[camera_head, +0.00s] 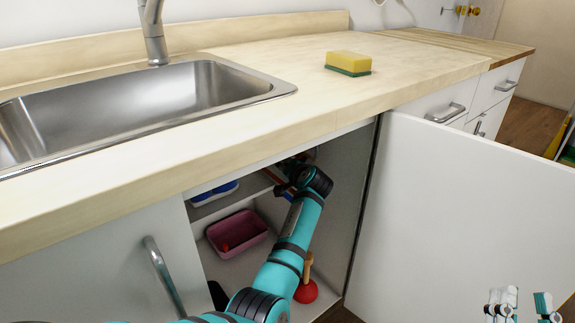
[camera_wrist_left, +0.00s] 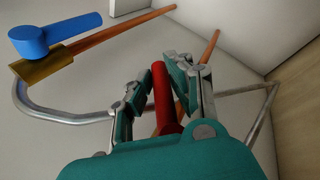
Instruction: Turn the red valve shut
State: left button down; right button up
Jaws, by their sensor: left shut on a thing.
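The red valve handle (camera_wrist_left: 163,97) shows in the left wrist view as a red bar between the fingers of my left gripper (camera_wrist_left: 162,78). This gripper is shut on it. A copper pipe (camera_wrist_left: 211,48) runs behind it; the valve body is hidden by the gripper. In the head view my left arm reaches into the open cabinet under the sink, and its gripper is mostly hidden under the counter edge. My right gripper (camera_head: 524,303) shows at the bottom right of the head view, its fingers apart and empty, in front of the open cabinet door.
A blue valve handle (camera_wrist_left: 60,32) sits on a brass body to the left in the wrist view, with a grey bent pipe (camera_wrist_left: 62,115) below. The cabinet holds a pink bin (camera_head: 238,233) and a red plunger (camera_head: 306,291). The open door (camera_head: 465,200) stands right.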

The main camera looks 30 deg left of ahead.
dwell(0.3)
pick_arm(q)
jog(key=c, duration=1.2)
grip_release()
jog(key=shift+v, duration=3.75)
